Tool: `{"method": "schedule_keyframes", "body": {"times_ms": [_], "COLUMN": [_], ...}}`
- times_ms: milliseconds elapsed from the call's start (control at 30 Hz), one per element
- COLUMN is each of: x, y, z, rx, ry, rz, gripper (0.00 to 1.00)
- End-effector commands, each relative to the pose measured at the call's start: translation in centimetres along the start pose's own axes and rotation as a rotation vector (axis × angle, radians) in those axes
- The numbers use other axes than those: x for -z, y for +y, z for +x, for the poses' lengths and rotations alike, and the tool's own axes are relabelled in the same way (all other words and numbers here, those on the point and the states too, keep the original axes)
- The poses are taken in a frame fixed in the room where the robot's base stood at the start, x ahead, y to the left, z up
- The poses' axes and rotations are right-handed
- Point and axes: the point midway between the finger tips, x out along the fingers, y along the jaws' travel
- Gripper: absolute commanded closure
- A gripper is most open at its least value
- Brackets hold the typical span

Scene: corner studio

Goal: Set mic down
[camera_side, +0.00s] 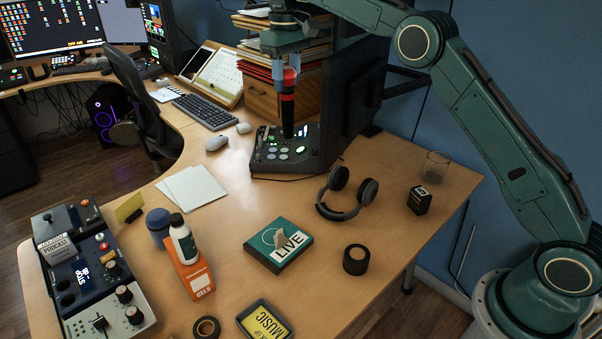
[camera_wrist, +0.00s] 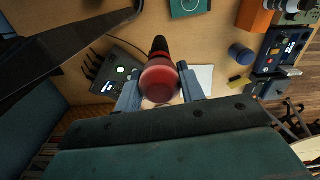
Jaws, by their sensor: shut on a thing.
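The mic (camera_side: 288,112) has a black body and a red band near the top. It hangs upright, red end up, in my gripper (camera_side: 286,72) in the side view. Its lower end shows in front of the dark button console (camera_side: 268,155); I cannot tell if it touches it. In the wrist view, the mic's red end (camera_wrist: 160,79) sits between the two grey fingers of my gripper (camera_wrist: 159,91), which are shut on it. The black body points away from the camera there.
Headphones (camera_side: 340,205), a green LIVE box (camera_side: 278,243) and a black roll (camera_side: 356,260) lie on the desk. A dark upright panel (camera_side: 350,95) stands right of the mic. A mouse (camera_side: 216,143) and white papers (camera_side: 191,191) lie left. Desk between papers and headphones is clear.

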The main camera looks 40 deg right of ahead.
Motion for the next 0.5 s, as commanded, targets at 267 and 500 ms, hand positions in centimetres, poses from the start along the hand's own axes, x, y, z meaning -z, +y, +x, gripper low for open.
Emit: {"method": "schedule_keyframes", "body": {"times_ms": [267, 500], "x": [0.79, 1.17], "y": [0.04, 0.07], "z": [0.3, 0.58], "rx": [0.0, 0.0], "ry": [0.001, 0.001], "rz": [-0.043, -0.068], "gripper": [1.0, 1.0]}}
